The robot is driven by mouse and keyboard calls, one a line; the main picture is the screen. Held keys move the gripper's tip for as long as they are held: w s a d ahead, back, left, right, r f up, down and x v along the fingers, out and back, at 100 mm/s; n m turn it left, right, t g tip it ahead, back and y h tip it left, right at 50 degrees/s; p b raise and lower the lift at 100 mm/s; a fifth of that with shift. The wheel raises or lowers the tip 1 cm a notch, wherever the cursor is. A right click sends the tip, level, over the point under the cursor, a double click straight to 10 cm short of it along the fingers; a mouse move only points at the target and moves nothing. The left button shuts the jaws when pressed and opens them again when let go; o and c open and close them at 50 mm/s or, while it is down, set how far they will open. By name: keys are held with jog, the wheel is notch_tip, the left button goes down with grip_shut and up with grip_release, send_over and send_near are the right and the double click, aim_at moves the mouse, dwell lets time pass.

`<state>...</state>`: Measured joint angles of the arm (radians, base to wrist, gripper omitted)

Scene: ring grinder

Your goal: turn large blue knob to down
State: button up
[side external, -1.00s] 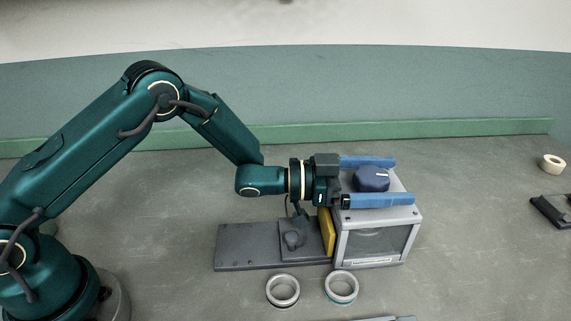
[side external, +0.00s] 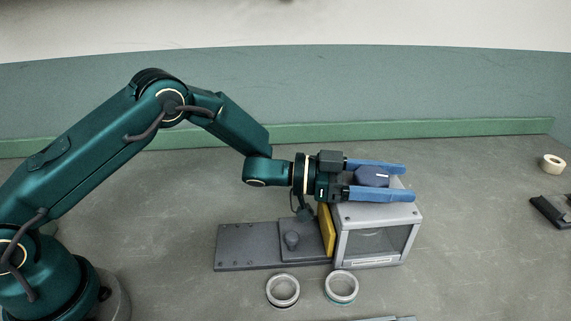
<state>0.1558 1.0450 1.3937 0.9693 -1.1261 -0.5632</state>
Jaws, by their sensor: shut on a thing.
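The large blue knob (side external: 373,176) stands on top of the grey box-shaped grinder (side external: 379,213), and a small pale mark shows on it. My gripper (side external: 404,183) lies level above the box with its two blue fingers on either side of the knob. It is shut on the knob, one finger behind it and one in front. The front finger covers the knob's lower part. The pale mark is at the knob's upper right; its exact pointing direction is hard to tell.
Two metal rings (side external: 283,290) (side external: 342,287) lie in front. A tape roll (side external: 553,164) and a dark block (side external: 550,211) are far right.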

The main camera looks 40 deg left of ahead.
aim_at(360, 171)
jog(key=shift+s+d+r+m+g+h, duration=0.1)
jog(key=shift+s+m+g+h, duration=0.1)
jog(key=shift+m+g+h, duration=0.6)
jog(key=shift+s+d+m+g+h, duration=0.15)
jog(key=shift+m+g+h, duration=0.15)
jog(key=shift+m+g, duration=0.85)
jog(key=shift+n+g, duration=0.35)
jog(key=o, duration=1.4)
jog(key=shift+a, duration=0.1)
jog(key=shift+v, duration=2.6)
